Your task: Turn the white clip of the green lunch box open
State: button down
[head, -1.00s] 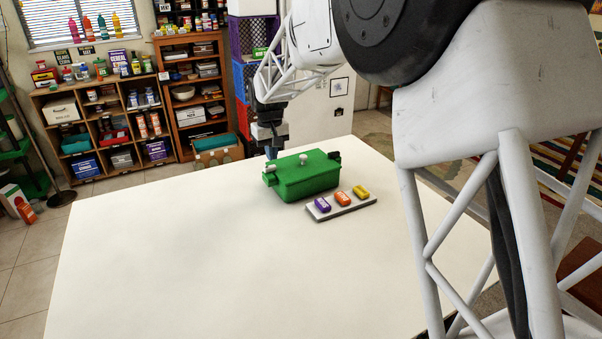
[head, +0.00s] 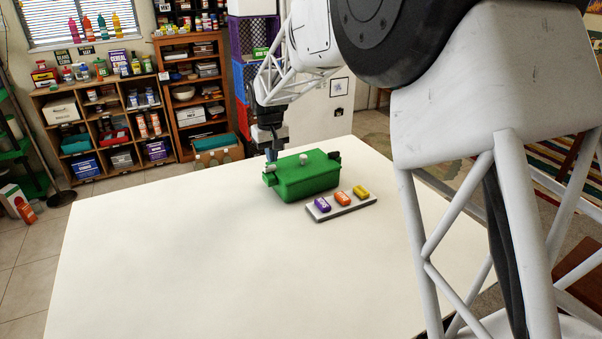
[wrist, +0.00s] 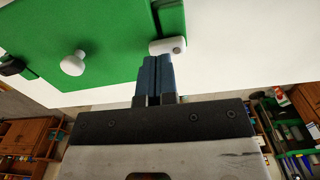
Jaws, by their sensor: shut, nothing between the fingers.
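The green lunch box (head: 306,182) stands on the white table with its lid down. A white knob (wrist: 73,63) is on the lid; it also shows in the head view (head: 304,159). The white clip (wrist: 167,46) sits at the box's edge in the wrist view, just past my fingertips. A dark clip (wrist: 10,66) is at the opposite end. My gripper (wrist: 154,60) is shut and empty, its blue fingers pointing at the white clip, touching it or very close; I cannot tell which. In the head view my gripper (head: 271,155) is low at the box's left end.
A grey tray (head: 343,208) with purple, orange and yellow packs lies close in front of the box, to the right. The table (head: 200,260) is bare to the left and front. Shelves (head: 105,125) stand beyond the table's far edge.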

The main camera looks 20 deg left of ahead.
jog(key=shift+f, duration=0.75)
dwell(0.3)
jog(key=shift+r, duration=0.2)
dwell(0.6)
jog(key=shift+w+a, duration=0.15)
jog(key=shift+w, duration=0.05)
jog(key=shift+w+a, duration=0.4)
jog(key=shift+w, duration=0.2)
jog(key=shift+w+a, duration=0.2)
jog(key=shift+w, duration=0.05)
jog(key=shift+w+a, duration=0.2)
jog(key=shift+f, duration=0.55)
dwell(1.0)
